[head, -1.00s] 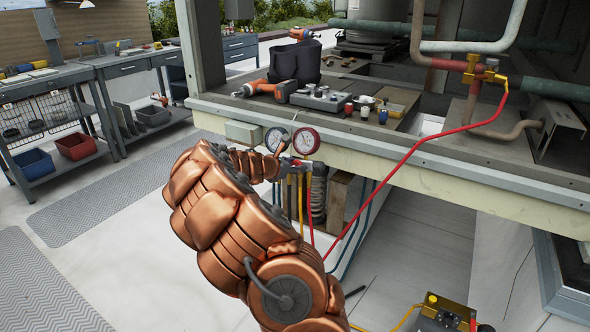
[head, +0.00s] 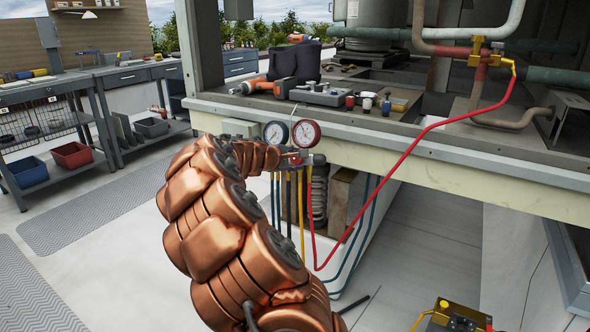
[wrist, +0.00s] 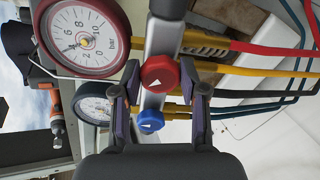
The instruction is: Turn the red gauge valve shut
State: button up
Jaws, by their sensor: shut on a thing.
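The red gauge valve (wrist: 160,74) is a round red knob with a white arrow, on the grey gauge manifold (wrist: 163,36). My gripper (wrist: 160,82) has one finger on each side of it and is shut on it. A blue knob (wrist: 150,122) with a white arrow sits just beside it, nearer my palm. In the head view the red-rimmed gauge (head: 306,133) and the blue-rimmed gauge (head: 276,133) stand above the manifold. My copper arm reaches there from below and hides part of the manifold.
A red hose (head: 412,160) runs from the manifold up to brass fittings on the pipes. Yellow and blue hoses hang below. Tools, including an orange drill (head: 250,86), lie on the ledge above. A yellow and grey box (head: 458,315) stands on the floor at lower right.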

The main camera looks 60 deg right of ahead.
jog(key=m+b, duration=0.2)
jog(key=b, duration=0.1)
jog(key=f+m+b, duration=0.1)
jog(key=m+b, duration=0.2)
jog(key=shift+a+m, duration=0.1)
jog(key=shift+m, duration=0.2)
jog(key=shift+r+m+b, duration=0.15)
jog(key=shift+m+b, duration=0.55)
jog(key=shift+b, duration=0.2)
jog(key=o, duration=0.9)
jog(key=shift+o, duration=1.1)
jog(key=shift+r, duration=0.2)
jog(key=v, duration=1.2)
jog(key=shift+s+f, duration=0.2)
